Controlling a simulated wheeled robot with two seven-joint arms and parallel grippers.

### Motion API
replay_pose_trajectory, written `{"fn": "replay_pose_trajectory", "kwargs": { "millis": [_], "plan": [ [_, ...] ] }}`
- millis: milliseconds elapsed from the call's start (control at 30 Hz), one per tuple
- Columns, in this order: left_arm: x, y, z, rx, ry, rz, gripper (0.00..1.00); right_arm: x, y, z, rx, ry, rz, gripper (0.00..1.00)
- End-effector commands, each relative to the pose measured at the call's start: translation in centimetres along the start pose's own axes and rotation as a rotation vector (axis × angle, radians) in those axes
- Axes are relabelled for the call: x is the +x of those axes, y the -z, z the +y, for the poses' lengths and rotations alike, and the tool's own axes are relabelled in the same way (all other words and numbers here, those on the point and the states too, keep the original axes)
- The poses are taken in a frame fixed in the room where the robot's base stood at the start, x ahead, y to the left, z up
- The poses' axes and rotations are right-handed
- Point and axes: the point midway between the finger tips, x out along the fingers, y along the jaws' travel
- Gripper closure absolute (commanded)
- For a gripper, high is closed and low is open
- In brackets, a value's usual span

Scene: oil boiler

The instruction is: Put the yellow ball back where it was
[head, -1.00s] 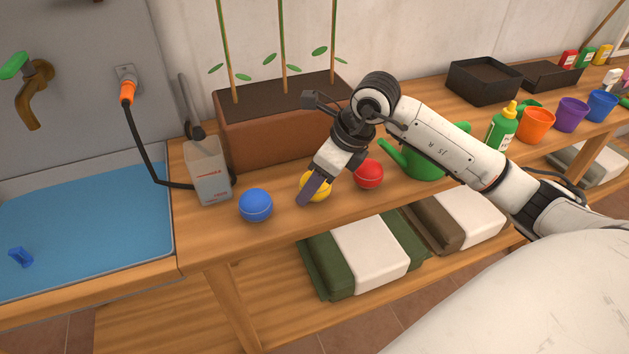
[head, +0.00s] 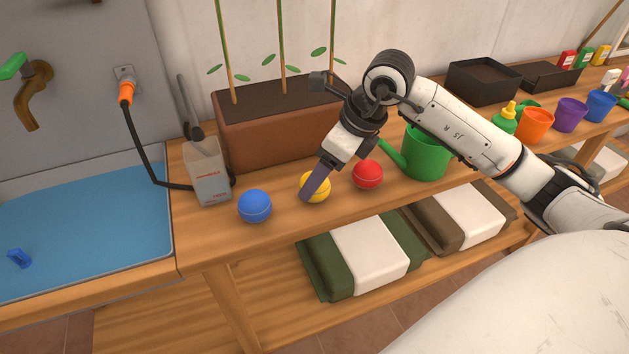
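The yellow ball (head: 322,181) sits on the wooden bench, between the blue ball (head: 255,206) on its left and the red ball (head: 367,174) on its right. My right gripper (head: 317,184) reaches down to the yellow ball from above right. One dark finger crosses in front of the ball and hides part of it. The other finger is hidden, so I cannot tell whether the gripper grips the ball. My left gripper is out of view.
A brown planter (head: 280,130) stands behind the balls, with a clear container (head: 207,172) left of it. A green watering can (head: 427,155) stands right of the red ball. A blue basin (head: 85,235) is at left. Several cups and black trays (head: 485,82) are farther right.

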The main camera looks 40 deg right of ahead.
Motion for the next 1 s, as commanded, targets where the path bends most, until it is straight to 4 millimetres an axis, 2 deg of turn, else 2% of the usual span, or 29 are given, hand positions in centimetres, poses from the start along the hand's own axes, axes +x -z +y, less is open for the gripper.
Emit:
{"fn": "replay_pose_trajectory", "kwargs": {
  "millis": [33,200,400,567,1000],
  "plan": [
    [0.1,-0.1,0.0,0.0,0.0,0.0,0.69,-1.3,-0.1,-0.2,-0.001,0.006,-0.005,0.34],
    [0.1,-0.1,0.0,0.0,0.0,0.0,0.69,-4.9,-0.1,-0.1,0.0,0.005,-0.003,0.34],
    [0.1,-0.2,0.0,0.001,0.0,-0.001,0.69,-7.5,-0.1,-0.1,0.0,0.003,-0.002,0.34],
    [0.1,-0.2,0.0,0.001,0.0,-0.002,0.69,-8.2,0.0,0.0,0.001,0.001,-0.001,0.34],
    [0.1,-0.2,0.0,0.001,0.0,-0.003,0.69,-8.2,0.0,0.0,0.001,0.0,-0.001,0.34]
  ]
}}
